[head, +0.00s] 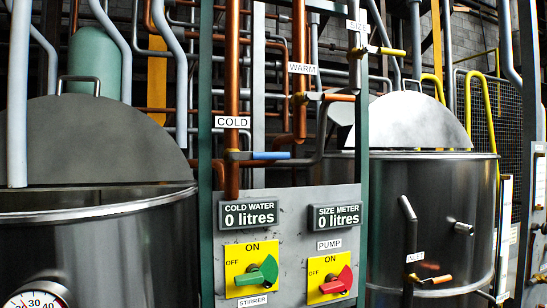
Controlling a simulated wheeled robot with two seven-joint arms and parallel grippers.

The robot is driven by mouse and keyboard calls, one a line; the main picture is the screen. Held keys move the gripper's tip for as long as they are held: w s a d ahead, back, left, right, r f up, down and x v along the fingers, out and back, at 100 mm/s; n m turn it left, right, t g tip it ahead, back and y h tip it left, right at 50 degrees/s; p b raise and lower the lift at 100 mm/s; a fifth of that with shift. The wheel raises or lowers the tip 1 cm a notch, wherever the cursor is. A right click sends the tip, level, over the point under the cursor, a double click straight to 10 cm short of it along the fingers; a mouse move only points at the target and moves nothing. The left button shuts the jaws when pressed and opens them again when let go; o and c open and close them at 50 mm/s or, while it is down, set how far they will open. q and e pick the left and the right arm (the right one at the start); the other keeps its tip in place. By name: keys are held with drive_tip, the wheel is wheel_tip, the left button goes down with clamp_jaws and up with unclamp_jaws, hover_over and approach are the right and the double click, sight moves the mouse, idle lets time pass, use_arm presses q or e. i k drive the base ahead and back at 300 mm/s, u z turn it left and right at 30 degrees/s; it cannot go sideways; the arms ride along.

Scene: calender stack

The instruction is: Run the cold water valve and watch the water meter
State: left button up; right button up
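The cold water valve has a blue lever (268,155) that points horizontally to the right from a copper pipe labelled COLD. The water meter (249,214) below it has a dark face marked COLD WATER and reads 0 litres. Neither of my grippers is in the head view.
A SIZE METER (338,216) reads 0 litres beside the water meter. Green STIRRER (259,271) and red PUMP (337,281) switches sit below. The WARM valve's orange lever (338,97) is up right. Steel vats stand left (105,250) and right (440,190) of the panel.

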sight(234, 156)
drive_tip(key=u, duration=3.9)
drive_tip(key=k, duration=1.85)
drive_tip(key=z, duration=1.45)
